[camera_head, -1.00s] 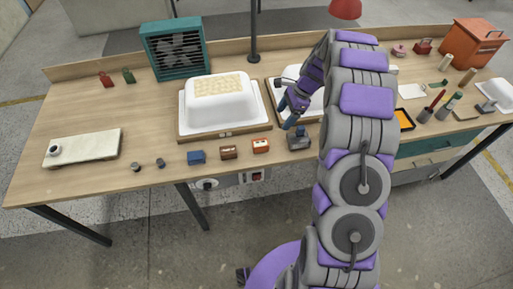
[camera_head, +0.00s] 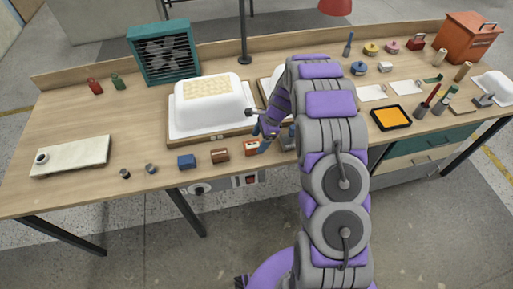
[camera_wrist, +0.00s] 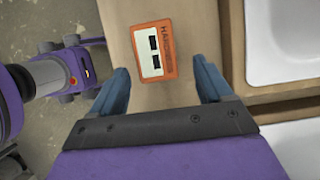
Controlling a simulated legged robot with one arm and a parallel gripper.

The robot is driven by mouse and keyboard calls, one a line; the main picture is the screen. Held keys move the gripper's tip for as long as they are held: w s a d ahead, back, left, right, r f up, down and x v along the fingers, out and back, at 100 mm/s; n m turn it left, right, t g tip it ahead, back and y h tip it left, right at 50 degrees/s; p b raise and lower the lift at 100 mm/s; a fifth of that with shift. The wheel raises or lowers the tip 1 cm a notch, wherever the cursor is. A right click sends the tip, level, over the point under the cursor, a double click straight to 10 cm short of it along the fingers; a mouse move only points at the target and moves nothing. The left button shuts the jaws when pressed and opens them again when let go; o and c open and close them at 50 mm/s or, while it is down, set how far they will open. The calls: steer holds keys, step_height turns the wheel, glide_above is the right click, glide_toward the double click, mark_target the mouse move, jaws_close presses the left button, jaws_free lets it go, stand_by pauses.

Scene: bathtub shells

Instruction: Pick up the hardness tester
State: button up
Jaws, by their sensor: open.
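The hardness tester is a small orange box with a pale face, two dark windows and printed letters. In the wrist view the hardness tester (camera_wrist: 168,31) lies face up near the bench's front edge, ahead of and between my open fingers. In the head view the hardness tester (camera_head: 250,150) is the orange-red box at the front edge, partly covered by my fingers. My gripper (camera_head: 260,139) is just over it, empty, with blue fingers apart. In the wrist view my gripper (camera_wrist: 161,68) has one finger to each side of the tester's near end; no contact shows.
A brown box (camera_head: 220,155) and a blue box (camera_head: 187,161) stand left of the tester. A white tub shell (camera_head: 207,112) on a tray is behind it. A dark grey device (camera_head: 287,140) stands close on the right.

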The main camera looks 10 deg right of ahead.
mark_target(255, 143)
steer(key=a+f, duration=0.1)
steer(key=a, duration=0.1)
steer(key=a+f+b, duration=0.1)
steer(key=a+f, duration=0.1)
steer(key=shift+a+f, duration=0.25)
steer(key=shift+d+r, duration=0.1)
steer(key=shift+d, duration=1)
steer(key=shift+c, duration=1)
steer(key=shift+d, duration=0.25)
steer(key=shift+c, duration=1.5)
steer(key=shift+a, duration=1)
steer(key=c, duration=0.5)
steer(key=shift+c, duration=0.9)
steer(key=shift+d, duration=0.75)
steer(key=shift+r, duration=0.25)
steer(key=r, duration=0.1)
steer(key=a+r+p, duration=0.1)
steer(key=shift+r, duration=0.4)
steer(key=shift+s+d+r+p, duration=0.2)
steer(key=shift+s+r+p, duration=0.1)
steer(key=shift+p, duration=0.1)
steer(key=s+d+r+p, duration=0.1)
steer(key=s+d+p, duration=0.1)
steer(key=s+d, duration=0.8)
steer(key=shift+d+p, duration=0.3)
steer(key=shift+d, duration=0.4)
